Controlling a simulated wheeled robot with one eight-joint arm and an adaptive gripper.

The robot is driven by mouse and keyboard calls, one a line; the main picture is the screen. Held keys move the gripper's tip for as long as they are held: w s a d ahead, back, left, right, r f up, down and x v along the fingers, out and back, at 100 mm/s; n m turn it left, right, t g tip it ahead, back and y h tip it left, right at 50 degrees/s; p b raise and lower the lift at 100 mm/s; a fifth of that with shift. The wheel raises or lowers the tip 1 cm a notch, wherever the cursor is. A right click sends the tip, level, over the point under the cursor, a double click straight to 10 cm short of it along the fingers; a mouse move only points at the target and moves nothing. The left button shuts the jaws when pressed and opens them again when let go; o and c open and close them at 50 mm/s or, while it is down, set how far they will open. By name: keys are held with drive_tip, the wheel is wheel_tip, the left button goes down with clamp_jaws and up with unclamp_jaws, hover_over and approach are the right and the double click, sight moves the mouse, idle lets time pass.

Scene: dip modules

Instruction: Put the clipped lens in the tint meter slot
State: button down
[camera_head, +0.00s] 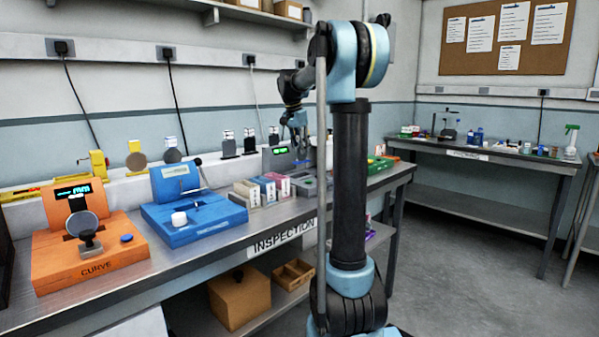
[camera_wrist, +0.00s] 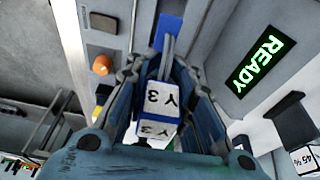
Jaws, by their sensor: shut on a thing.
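My gripper (camera_wrist: 160,80) is shut on a white clip block (camera_wrist: 157,98) marked "Y 3" in the wrist view. A grey stem and a flat blue piece (camera_wrist: 168,32) show beyond the fingertips; I cannot tell whether the blue piece is the lens. The grey machine with a lit green READY display (camera_wrist: 262,62) is right beside the gripper. I take it for the tint meter; its slot is not clearly seen. In the head view this machine (camera_head: 277,158) stands on the inspection bench, and my gripper (camera_head: 301,152) is at its right, partly hidden by my arm.
An orange CURVE device (camera_head: 88,262) and a blue device (camera_head: 195,222) stand to the left on the bench (camera_head: 240,236). Small boxes (camera_head: 263,189) sit in front of the grey machine. Another marked white block (camera_wrist: 305,160) is at the wrist view's lower right.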

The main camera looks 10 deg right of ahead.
sight(300, 161)
drive_tip(key=shift+a+f, duration=0.2)
drive_tip(key=shift+f, duration=3.4)
drive_tip(key=c, duration=1.4)
unclamp_jaws()
drive_tip(key=shift+o, duration=0.2)
drive_tip(key=v, duration=1.2)
